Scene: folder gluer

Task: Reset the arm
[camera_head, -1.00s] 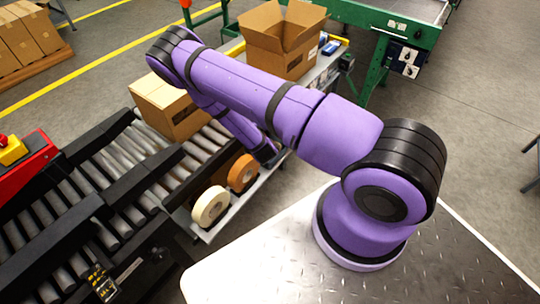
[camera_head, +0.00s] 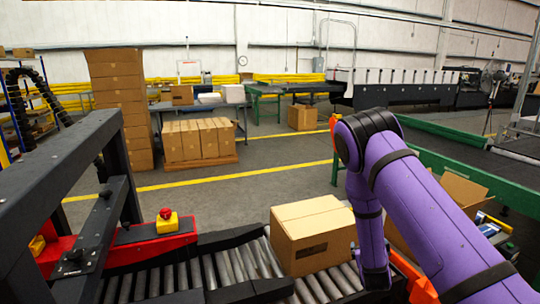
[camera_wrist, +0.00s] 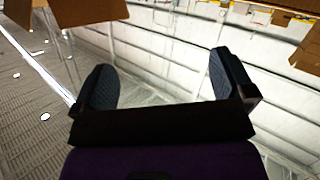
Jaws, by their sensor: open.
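My purple arm bends at a dark elbow joint at the right of the head view, and its forearm hangs down beside the closed carton (camera_head: 312,235). The arm's lower end is at the bottom of that view, and my gripper cannot be made out there. In the wrist view my gripper (camera_wrist: 165,84) has its two dark, ridged fingers spread wide apart. Nothing is between them; the pale wall and floor show behind.
The carton sits on the roller conveyor (camera_head: 235,268). A red emergency button on a yellow box (camera_head: 166,222) and a black frame (camera_head: 62,170) are at left. An open carton (camera_head: 462,188) is behind my arm at right. Stacked cartons (camera_head: 120,95) stand farther back.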

